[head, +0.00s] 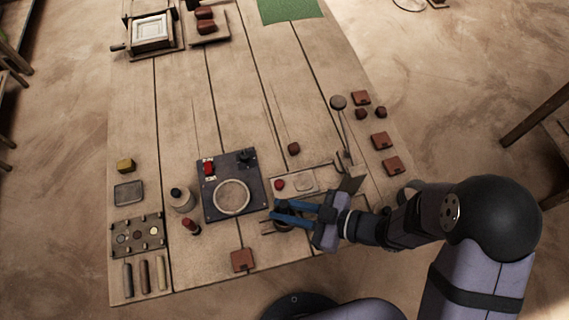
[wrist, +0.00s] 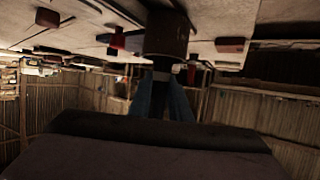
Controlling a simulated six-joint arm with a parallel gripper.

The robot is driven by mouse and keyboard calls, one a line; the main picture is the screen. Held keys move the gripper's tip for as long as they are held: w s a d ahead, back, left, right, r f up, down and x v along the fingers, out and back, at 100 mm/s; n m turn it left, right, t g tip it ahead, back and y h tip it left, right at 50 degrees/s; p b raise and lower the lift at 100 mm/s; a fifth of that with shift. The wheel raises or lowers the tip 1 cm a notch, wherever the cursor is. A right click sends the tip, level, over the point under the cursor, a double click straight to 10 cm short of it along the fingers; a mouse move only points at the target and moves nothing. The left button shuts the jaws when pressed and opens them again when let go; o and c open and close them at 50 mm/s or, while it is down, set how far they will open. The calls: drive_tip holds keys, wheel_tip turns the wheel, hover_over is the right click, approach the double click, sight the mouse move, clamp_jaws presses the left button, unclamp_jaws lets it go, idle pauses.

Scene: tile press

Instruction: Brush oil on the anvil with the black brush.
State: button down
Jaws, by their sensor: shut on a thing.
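My gripper (head: 280,212) has blue fingers and is low over the front of the table, just right of a dark square plate with a pale ring (head: 231,197). It is shut on a small dark thing, which looks like the black brush. In the wrist view the fingers (wrist: 160,88) close at a narrow grey collar (wrist: 160,75). A wide dark brown cylinder (wrist: 166,35) lies directly beyond; I cannot tell whether it is a pot or part of the brush. The brush's bristles are hidden. I cannot tell which surface is the anvil.
A lever with a round knob (head: 338,102) stands behind my gripper. Red-brown tiles (head: 380,140) lie at the right.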

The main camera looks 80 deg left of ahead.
sight(285, 204)
drive_tip(key=shift+f+b, duration=0.3)
drive_tip(key=shift+f, duration=0.35)
idle(1.9)
drive_tip(key=shift+r, duration=0.1)
wheel_tip(285, 204, up, 7)
drive_tip(key=p, duration=0.6)
drive_tip(key=shift+p, duration=0.4)
drive_tip(key=shift+w, duration=0.1)
drive_tip(key=w+d+m+t+y, duration=0.2)
drive_tip(key=w+d+m+t, duration=0.15)
drive_tip(key=w, duration=0.65)
drive_tip(key=w+d+m+t+y, duration=0.2)
drive_tip(key=w+d, duration=0.2)
drive_tip(key=w, duration=0.5)
drive_tip(key=w+d+m+t+y, duration=0.1)
drive_tip(key=w+d+m+t, duration=0.2)
drive_tip(key=w, duration=0.7)
drive_tip(key=w+d+m+t, duration=0.3)
drive_tip(key=d, duration=0.7)
drive_tip(key=w+d+m+t+h, duration=0.1)
drive_tip(key=w+d+m+t, duration=0.2)
drive_tip(key=d, duration=0.7)
drive_tip(key=w+d+r+m+t, duration=0.1)
drive_tip(key=w+d+m+t, duration=0.2)
drive_tip(key=d, duration=0.7)
drive_tip(key=shift+w+d+t+h, duration=0.15)
drive_tip(key=shift+w+t+h, duration=0.4)
drive_tip(key=shift+w, duration=0.65)
